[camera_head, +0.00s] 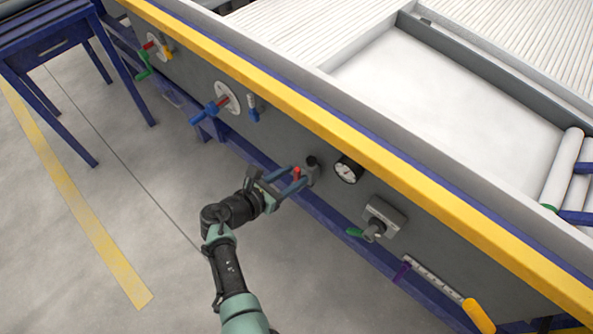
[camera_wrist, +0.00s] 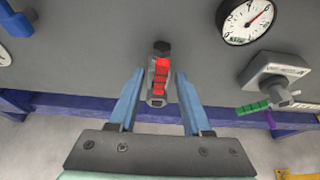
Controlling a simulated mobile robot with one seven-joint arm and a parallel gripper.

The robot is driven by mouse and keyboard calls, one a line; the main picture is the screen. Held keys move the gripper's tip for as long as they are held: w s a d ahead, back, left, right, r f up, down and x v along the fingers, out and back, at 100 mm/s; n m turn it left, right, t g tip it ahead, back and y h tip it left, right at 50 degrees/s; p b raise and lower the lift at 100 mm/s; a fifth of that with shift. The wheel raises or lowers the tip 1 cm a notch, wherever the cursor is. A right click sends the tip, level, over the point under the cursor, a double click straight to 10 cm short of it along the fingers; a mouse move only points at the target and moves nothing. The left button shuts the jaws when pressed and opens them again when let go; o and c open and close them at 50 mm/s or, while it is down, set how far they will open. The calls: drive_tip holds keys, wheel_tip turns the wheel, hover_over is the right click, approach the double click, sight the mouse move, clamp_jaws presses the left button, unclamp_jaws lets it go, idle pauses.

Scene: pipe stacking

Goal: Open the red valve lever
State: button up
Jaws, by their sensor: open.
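The red valve lever (camera_wrist: 161,76) is in the middle of the wrist view, on a small grey valve body with a dark cap (camera_wrist: 161,48), mounted on the grey panel. In the head view the red lever (camera_head: 297,173) shows as a small red piece left of the dark-capped valve (camera_head: 311,165). My gripper (camera_wrist: 157,78) is open, with one blue finger on each side of the lever and gaps between. In the head view my gripper (camera_head: 293,183) is close to the panel at this valve. I cannot tell whether the fingers touch the lever.
A round gauge (camera_head: 348,170) is right of the valve. Further right is a grey box with a green handle (camera_head: 355,232). To the left are a blue-handled valve (camera_head: 211,111) and a red-and-green one (camera_head: 144,64). A yellow rail (camera_head: 330,132) runs above.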

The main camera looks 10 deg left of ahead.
drive_tip(key=p+v, duration=0.3)
drive_tip(key=v, duration=0.8)
drive_tip(key=shift+f, duration=0.15)
